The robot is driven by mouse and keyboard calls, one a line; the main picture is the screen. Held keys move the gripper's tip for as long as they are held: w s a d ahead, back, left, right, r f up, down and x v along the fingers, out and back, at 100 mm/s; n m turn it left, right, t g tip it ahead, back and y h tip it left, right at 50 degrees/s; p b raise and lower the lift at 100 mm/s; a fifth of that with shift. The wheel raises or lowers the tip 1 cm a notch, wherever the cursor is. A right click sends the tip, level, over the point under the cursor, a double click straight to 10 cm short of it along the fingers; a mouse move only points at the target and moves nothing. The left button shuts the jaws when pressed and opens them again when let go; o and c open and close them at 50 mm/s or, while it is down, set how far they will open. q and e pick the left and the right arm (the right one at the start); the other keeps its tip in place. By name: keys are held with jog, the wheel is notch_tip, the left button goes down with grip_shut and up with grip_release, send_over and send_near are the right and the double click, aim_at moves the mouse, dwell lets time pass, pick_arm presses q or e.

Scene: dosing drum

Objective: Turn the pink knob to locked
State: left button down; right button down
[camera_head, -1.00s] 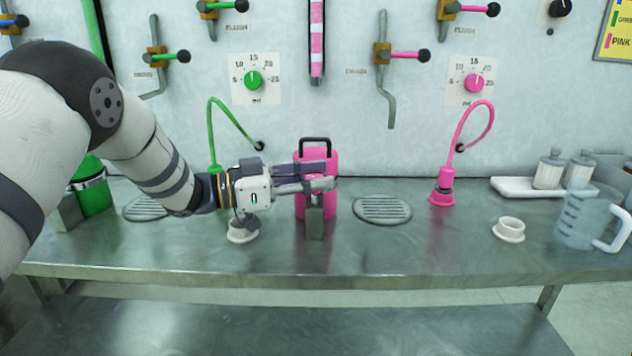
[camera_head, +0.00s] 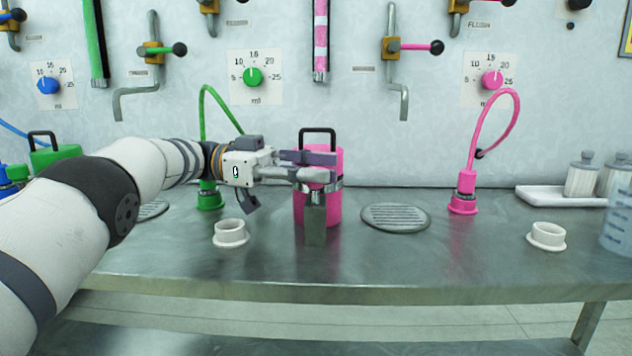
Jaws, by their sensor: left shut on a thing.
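The pink knob (camera_head: 492,80) is a small round dial on a white plate with numbers, on the wall at upper right. I cannot read its pointer clearly. A pink drum (camera_head: 318,211) with a black handle on top and a metal band stands on the steel bench, left of the knob and well below it. A grey block covers part of its front. My left gripper (camera_head: 318,166) reaches in from the left and is shut on the pink drum at its upper part; its fingers hide some of the band. My right gripper is not in view.
A pink hose (camera_head: 493,130) stands on the bench below the knob, and a pink lever (camera_head: 422,47) is left of it. A drain grate (camera_head: 396,218) and white cups (camera_head: 546,236) are on the bench. A green knob (camera_head: 253,77) and blue knob (camera_head: 48,85) are further left.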

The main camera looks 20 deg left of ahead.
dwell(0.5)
pick_arm(q)
jog(key=c, duration=1.5)
grip_release()
jog(key=shift+c, duration=0.2)
